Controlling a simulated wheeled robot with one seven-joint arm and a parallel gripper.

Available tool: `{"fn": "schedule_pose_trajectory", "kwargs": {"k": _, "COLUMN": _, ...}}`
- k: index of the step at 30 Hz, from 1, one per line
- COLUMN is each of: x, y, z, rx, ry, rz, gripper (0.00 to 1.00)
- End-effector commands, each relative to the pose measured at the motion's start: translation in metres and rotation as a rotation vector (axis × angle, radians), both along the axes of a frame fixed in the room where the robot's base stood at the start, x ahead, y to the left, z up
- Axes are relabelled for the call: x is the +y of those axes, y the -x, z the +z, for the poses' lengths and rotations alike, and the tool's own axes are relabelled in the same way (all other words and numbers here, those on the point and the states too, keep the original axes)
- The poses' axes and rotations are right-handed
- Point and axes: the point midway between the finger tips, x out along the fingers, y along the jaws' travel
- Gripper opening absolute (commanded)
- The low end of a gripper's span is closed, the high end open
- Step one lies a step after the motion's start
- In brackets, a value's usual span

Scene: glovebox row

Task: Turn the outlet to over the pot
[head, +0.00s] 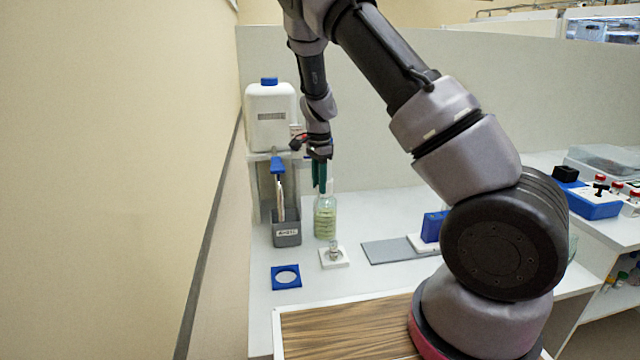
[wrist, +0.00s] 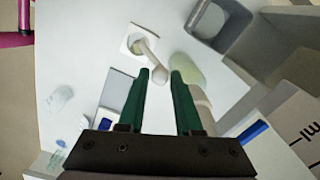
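My gripper (head: 320,176) points down with its green fingers over the bench, beside the white tank (head: 270,117) with a blue cap. In the wrist view my gripper (wrist: 161,76) has its fingertips apart, with nothing visibly held. A grey labelled pot (head: 287,236) stands below the tank; it also shows in the wrist view (wrist: 222,18). A blue handle (head: 277,165) with a pale shaft rises above this pot. I cannot clearly tell which part is the outlet; something small beside the tank is partly hidden by my gripper.
A bottle with greenish contents (head: 325,219) stands just below my gripper. A small white stand (head: 333,259), a blue plate with a hole (head: 286,277), a grey mat (head: 390,251) and a blue block (head: 434,226) are on the bench. A wall is close on the left.

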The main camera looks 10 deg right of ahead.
Motion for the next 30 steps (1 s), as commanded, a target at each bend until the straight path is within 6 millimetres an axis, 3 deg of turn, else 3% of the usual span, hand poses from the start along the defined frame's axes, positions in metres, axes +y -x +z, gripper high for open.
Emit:
{"fn": "schedule_pose_trajectory", "kwargs": {"k": 14, "x": 0.0, "y": 0.0, "z": 0.009, "rx": -0.002, "ry": -0.001, "rz": 0.002, "gripper": 0.57}}
{"fn": "schedule_pose_trajectory", "kwargs": {"k": 24, "x": 0.001, "y": -0.001, "z": 0.074, "rx": -0.003, "ry": -0.002, "rz": 0.002, "gripper": 0.57}}
{"fn": "schedule_pose_trajectory", "kwargs": {"k": 30, "x": 0.001, "y": 0.0, "z": 0.101, "rx": -0.001, "ry": -0.002, "rz": 0.002, "gripper": 0.57}}
